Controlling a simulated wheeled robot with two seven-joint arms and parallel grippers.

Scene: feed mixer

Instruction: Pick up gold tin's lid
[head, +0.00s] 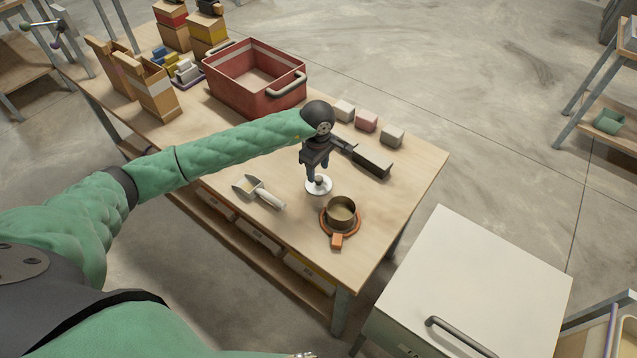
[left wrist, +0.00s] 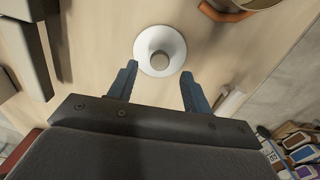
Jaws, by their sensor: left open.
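A white round lid (head: 319,187) with a grey knob lies flat on the wooden table, and it shows in the left wrist view (left wrist: 147,37). My left gripper (head: 317,176) points down over the lid. Its blue fingers stand open, one to each side of the knob's line in the left wrist view (left wrist: 158,72), with nothing between them that I can see gripped. The gold tin (head: 341,212) stands uncovered on an orange ring-shaped holder (head: 337,241) just in front and to the right of the lid.
A scoop (head: 262,192) lies left of the lid. A dark bar-shaped object (head: 371,163) and several small blocks (head: 366,121) are behind it. A red crate (head: 254,79) stands further back. A white cabinet (head: 475,285) is beyond the table's right edge.

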